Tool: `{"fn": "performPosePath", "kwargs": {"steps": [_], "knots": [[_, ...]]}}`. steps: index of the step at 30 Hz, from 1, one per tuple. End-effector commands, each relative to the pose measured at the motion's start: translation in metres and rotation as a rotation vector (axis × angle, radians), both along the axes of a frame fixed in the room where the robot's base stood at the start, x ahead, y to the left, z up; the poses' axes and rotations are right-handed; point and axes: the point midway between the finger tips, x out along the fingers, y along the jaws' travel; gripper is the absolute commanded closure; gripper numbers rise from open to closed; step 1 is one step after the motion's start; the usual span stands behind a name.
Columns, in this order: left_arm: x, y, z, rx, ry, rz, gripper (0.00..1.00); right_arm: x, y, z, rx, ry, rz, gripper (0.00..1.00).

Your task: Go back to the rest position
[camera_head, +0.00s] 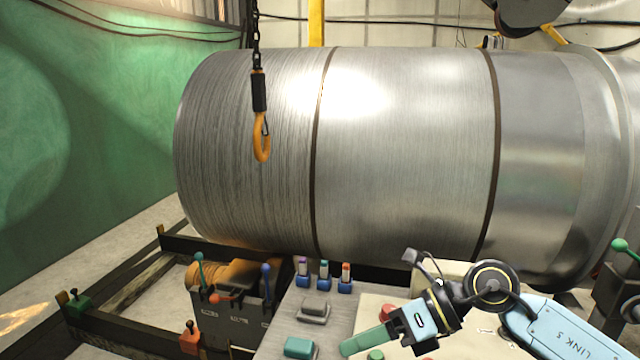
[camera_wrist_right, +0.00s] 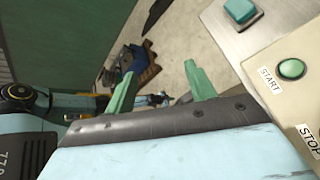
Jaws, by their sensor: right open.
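My right gripper (camera_head: 365,342) comes in from the lower right in the head view, above the control desk, with a green finger pointing left. In the right wrist view its two green fingers (camera_wrist_right: 160,88) stand apart with nothing between them. The gripper is open and empty. My left gripper does not show in the head view. In the right wrist view, a light-blue arm part of mine lies behind the right fingers, and its end is too small and covered to read.
A control desk with a teal button (camera_head: 299,347) and small coloured switches (camera_head: 324,275) lies below the right gripper. A cream box has a green START button (camera_wrist_right: 291,68). A large metal cylinder (camera_head: 405,150) fills the back. A chain with an orange hook (camera_head: 262,140) hangs before it.

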Motion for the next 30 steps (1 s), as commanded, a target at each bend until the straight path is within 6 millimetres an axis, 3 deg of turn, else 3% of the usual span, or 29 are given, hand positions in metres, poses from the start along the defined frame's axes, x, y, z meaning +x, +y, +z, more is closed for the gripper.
{"fn": "performPosePath", "kwargs": {"steps": [1, 3, 7, 12, 16, 20, 23, 26, 30], "knots": [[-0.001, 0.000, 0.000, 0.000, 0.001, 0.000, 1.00, -0.008, 0.018, 0.009, 0.129, 0.031, -0.025, 0.45], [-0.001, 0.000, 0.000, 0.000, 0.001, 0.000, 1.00, -0.013, 0.036, 0.029, 0.306, 0.074, -0.077, 0.45], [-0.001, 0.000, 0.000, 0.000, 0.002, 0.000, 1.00, -0.014, 0.049, 0.063, 0.614, 0.181, -0.212, 0.45], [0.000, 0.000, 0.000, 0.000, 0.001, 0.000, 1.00, 0.000, 0.032, 0.093, 0.974, 0.360, -0.453, 0.45], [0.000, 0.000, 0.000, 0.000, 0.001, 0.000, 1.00, 0.015, 0.000, 0.093, 1.203, 0.525, -0.683, 0.45], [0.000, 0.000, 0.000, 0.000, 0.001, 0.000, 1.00, 0.026, -0.040, 0.070, 1.385, 0.708, -0.949, 0.45], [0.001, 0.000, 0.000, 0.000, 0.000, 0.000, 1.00, 0.026, -0.071, 0.038, 1.486, 0.857, -1.175, 0.45], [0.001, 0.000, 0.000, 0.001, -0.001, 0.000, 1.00, 0.017, -0.100, -0.003, 1.551, 1.014, -1.416, 0.45], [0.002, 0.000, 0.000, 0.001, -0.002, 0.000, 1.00, -0.016, -0.132, -0.069, 1.567, 1.238, -1.773, 0.45]]}}
